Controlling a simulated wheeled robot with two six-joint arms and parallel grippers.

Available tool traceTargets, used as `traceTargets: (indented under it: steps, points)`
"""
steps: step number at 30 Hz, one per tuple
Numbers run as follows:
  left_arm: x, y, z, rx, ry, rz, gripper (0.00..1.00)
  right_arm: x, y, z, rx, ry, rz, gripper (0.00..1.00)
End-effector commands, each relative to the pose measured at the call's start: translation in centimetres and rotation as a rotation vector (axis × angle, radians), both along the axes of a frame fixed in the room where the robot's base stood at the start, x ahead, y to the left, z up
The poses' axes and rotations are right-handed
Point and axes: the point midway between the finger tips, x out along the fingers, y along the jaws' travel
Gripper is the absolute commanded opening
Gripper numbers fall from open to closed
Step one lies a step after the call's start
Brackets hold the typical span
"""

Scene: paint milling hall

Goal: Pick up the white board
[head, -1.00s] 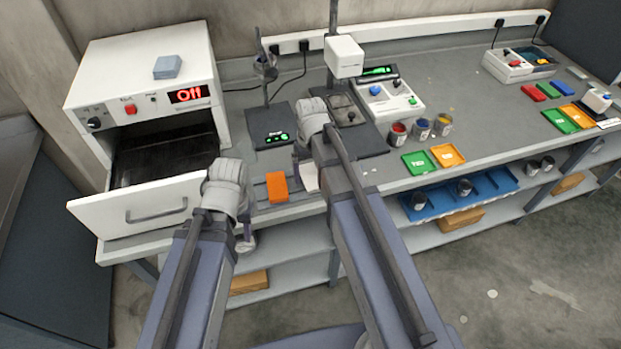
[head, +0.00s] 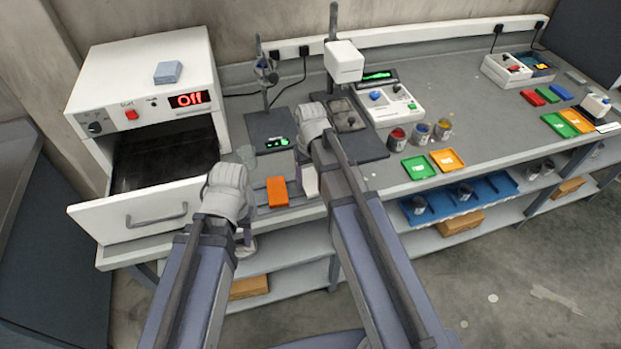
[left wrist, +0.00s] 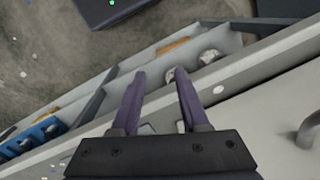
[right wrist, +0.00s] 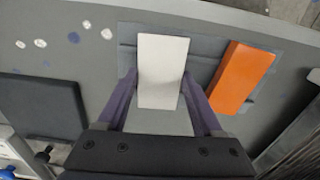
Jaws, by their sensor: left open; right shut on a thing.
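The white board (right wrist: 163,62) lies between the two fingers of my right gripper (right wrist: 160,88) in the right wrist view. The fingers are shut on its sides. In the head view the white board (head: 310,181) shows beside the orange block (head: 277,191), partly hidden by my right arm. I cannot tell clearly whether it is raised off the grey holder (right wrist: 127,58). My left gripper (left wrist: 158,74) is open and empty, in front of the bench edge near the open drawer.
An oven (head: 150,75) reading "Off" stands left with its drawer (head: 150,212) pulled out. A dark scale (head: 268,128) and a stand base (head: 365,150) are behind the grippers. Paint cups (head: 398,139) and green and orange trays (head: 447,160) sit to the right.

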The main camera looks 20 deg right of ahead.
Motion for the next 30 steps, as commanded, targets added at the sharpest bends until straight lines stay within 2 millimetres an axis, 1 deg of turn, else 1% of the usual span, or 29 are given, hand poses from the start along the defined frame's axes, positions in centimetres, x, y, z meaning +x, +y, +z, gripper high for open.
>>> traceTargets:
  steps: [5, 8, 18, 21, 26, 28, 30]
  points:
    - [0.0, 0.0, 1.5, 0.0, 0.0, 0.0, 0.45, 0.0, 0.0, 1.5, 0.0, 0.0, 0.0, 0.12]
    - [0.0, 0.0, 2.7, 0.0, 0.0, 0.0, 0.45, 0.0, 0.0, 2.7, 0.0, 0.0, 0.0, 0.12]
    - [0.0, 0.0, 8.0, 0.0, 0.0, -0.001, 0.45, 0.0, 0.0, 8.0, 0.0, 0.0, 0.0, 0.12]
    - [0.0, 0.0, 9.2, 0.0, 0.0, -0.002, 0.45, 0.0, 0.0, 9.2, 0.0, 0.0, 0.0, 0.12]
    - [0.0, 0.0, 10.0, 0.0, 0.0, -0.002, 0.45, 0.0, 0.0, 10.0, 0.0, 0.0, 0.0, 0.12]
    - [0.0, 0.0, 9.9, 0.0, 0.0, -0.002, 0.45, 0.0, 0.0, 9.9, 0.0, 0.0, 0.0, 0.12]
    - [0.0, 0.0, 9.4, 0.0, 0.0, -0.002, 0.45, 0.0, 0.0, 9.4, 0.0, 0.0, 0.0, 0.12]
